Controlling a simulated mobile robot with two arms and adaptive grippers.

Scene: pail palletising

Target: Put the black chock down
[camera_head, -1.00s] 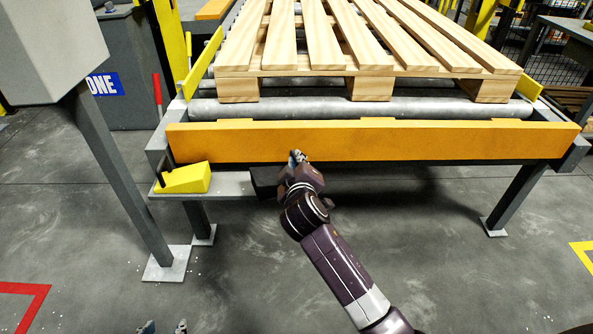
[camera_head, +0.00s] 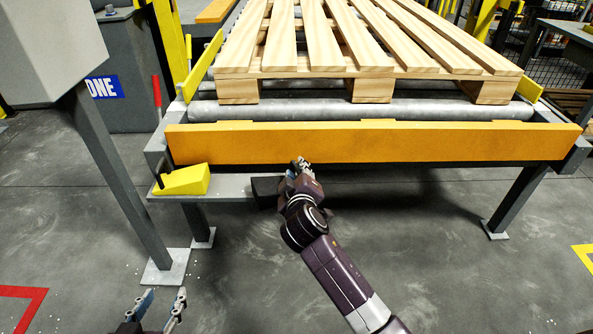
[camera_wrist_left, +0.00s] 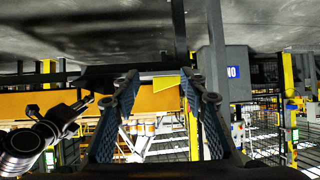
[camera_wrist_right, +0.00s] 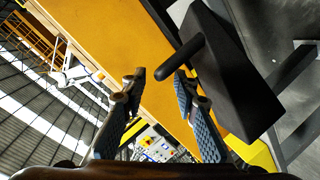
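The black chock (camera_head: 266,190) sits at the right end of the small grey shelf (camera_head: 228,187), under the orange beam, partly hidden by my right gripper. My right gripper (camera_head: 301,165) is at the chock's right side. In the right wrist view, the chock (camera_wrist_right: 238,80) and its round black handle show large. The right gripper's fingers (camera_wrist_right: 160,82) are apart, with the handle's end seen in the gap between the tips and not clamped. My left gripper (camera_head: 165,302) is low at the bottom left of the head view. Its fingers (camera_wrist_left: 160,80) are spread and empty in the left wrist view.
A yellow chock (camera_head: 183,181) sits on the shelf's left part. The orange beam (camera_head: 370,142) fronts a roller conveyor bearing a wooden pallet (camera_head: 350,62). A grey post (camera_head: 120,185) stands at left. The floor (camera_head: 430,240) in front is mostly clear.

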